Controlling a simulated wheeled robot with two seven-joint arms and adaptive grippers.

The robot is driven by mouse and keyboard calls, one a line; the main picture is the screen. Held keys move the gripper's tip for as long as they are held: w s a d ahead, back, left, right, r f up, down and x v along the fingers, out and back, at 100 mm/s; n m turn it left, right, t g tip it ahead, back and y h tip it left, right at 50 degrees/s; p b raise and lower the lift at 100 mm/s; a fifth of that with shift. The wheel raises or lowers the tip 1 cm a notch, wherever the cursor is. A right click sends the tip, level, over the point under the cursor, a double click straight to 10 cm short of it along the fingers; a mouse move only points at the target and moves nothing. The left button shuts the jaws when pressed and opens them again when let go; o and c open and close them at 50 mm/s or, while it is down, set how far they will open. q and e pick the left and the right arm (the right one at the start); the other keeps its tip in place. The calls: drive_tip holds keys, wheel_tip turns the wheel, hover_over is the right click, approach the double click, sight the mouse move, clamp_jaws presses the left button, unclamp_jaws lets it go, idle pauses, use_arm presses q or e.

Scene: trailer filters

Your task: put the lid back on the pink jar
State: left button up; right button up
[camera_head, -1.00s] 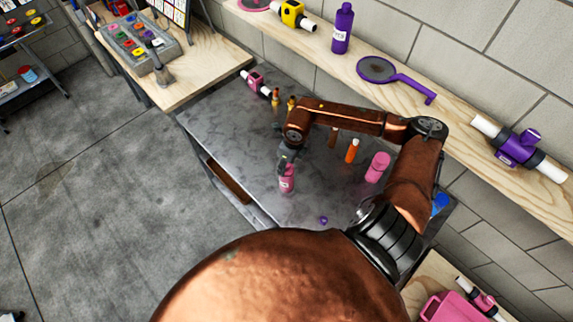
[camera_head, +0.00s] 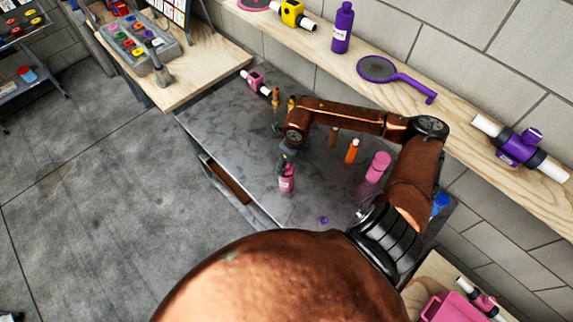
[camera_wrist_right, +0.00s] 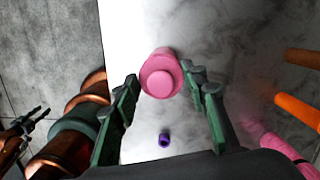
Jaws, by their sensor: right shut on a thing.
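A pink jar (camera_head: 287,184) with a white label stands on the grey marbled bench, under my right gripper (camera_head: 286,160). In the right wrist view the jar (camera_wrist_right: 160,73) is between the fingertips of the right gripper (camera_wrist_right: 159,80), which is shut on it. A smooth pink round top faces the camera; I cannot tell whether it is a lid. A small purple cap-like piece (camera_head: 323,220) lies loose on the bench near the jar, and also shows in the wrist view (camera_wrist_right: 164,140). My left gripper (camera_wrist_right: 35,120) is small at the wrist view's left edge, its opening unclear.
Another pink container (camera_head: 378,167) and an orange bottle (camera_head: 352,151) stand to the right on the bench. A pink-and-white piece (camera_head: 255,81) lies at its back left. A wooden shelf (camera_head: 450,105) runs along the wall. The bench's front left is clear.

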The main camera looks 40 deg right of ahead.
drive_tip(key=o, duration=1)
drive_tip(key=o, duration=0.5)
drive_tip(key=shift+r+p, duration=1.55)
drive_tip(key=shift+r, duration=1.95)
drive_tip(key=shift+c, duration=0.6)
clamp_jaws()
